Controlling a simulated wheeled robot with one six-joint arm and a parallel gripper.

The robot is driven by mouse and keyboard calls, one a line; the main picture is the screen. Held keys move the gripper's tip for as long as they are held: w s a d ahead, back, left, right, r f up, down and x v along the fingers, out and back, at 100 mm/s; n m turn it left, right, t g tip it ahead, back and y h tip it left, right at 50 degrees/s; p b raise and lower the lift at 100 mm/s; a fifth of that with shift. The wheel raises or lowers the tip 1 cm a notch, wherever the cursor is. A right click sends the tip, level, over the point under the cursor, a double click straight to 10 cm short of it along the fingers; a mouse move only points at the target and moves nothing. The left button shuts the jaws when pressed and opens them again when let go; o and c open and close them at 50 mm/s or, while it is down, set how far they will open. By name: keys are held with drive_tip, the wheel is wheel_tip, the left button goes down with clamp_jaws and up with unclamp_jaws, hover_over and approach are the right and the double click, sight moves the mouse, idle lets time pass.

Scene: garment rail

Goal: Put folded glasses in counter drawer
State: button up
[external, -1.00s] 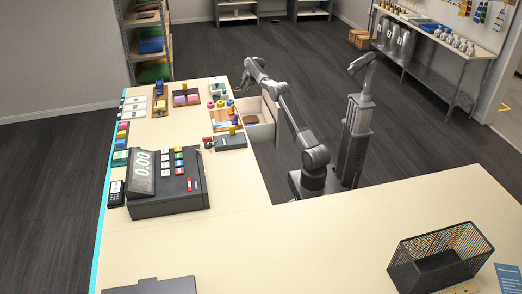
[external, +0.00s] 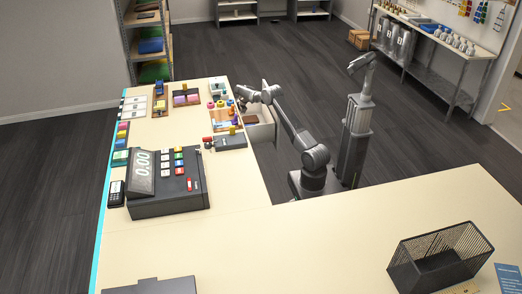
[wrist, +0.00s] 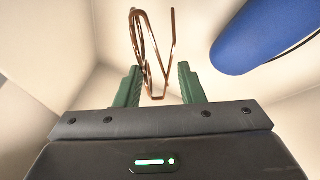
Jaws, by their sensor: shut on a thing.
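Folded glasses with a thin copper-brown wire frame (wrist: 173,35) stand between the green fingers of my gripper (wrist: 157,76) in the wrist view. The fingers are shut on them, and the loops stick out beyond the fingertips. The counter drawer (external: 263,134) is pulled out from the counter's right side in the external view. My gripper (external: 241,98) is low at the drawer's far end, by the counter edge. Pale walls surround the glasses in the wrist view. I cannot tell whether the glasses touch the drawer floor. They are too small to make out in the external view.
A blue rounded object (wrist: 262,35) lies close to the right of the glasses in the wrist view. The counter (external: 237,185) beside the drawer carries small items and a cash register (external: 170,182). A black mesh basket (external: 440,258) stands at the front right.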

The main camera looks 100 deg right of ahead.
drive_tip(key=shift+f, duration=2.25)
drive_tip(key=shift+f+b, duration=0.2)
drive_tip(key=shift+b, duration=0.1)
drive_tip(key=o, duration=1)
drive_tip(key=shift+o, duration=0.2)
drive_tip(key=shift+r, duration=0.1)
drive_tip(key=p+v, duration=0.1)
drive_tip(key=v, duration=1.1)
drive_tip(key=shift+r, duration=0.1)
